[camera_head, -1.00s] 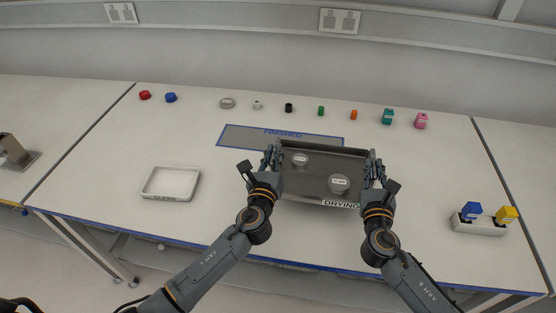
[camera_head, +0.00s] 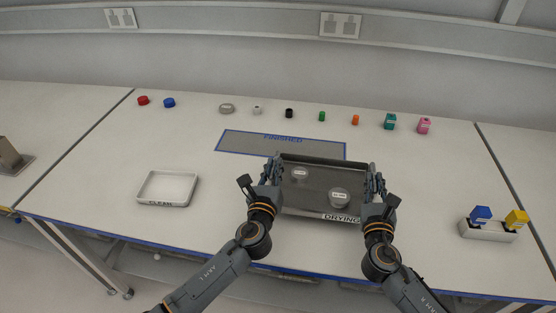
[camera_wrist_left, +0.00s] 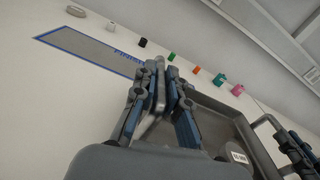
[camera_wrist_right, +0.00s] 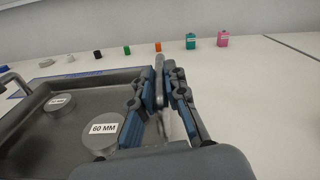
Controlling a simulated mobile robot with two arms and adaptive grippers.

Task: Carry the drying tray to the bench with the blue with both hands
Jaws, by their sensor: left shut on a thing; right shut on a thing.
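The dark grey drying tray (camera_head: 318,207) has a "DRYING" label on its front and holds two round metal discs, a far one (camera_head: 300,173) and a nearer one (camera_head: 339,197). The nearer disc reads "60 MM" in the right wrist view (camera_wrist_right: 104,130). My left gripper (camera_head: 272,172) is shut on the tray's left handle, seen closely in the left wrist view (camera_wrist_left: 158,95). My right gripper (camera_head: 373,182) is shut on the right handle, seen in the right wrist view (camera_wrist_right: 160,85). The bench (camera_head: 225,255) has a blue front edge. The tray's underside is hidden.
A blue-bordered "FINISHED" mat (camera_head: 240,143) lies behind the tray. A white "CLEAN" tray (camera_head: 167,188) stands left. A holder (camera_head: 488,232) with blue and yellow pieces stands right. Several small coloured parts line the back. Another bench (camera_head: 45,120) adjoins at left.

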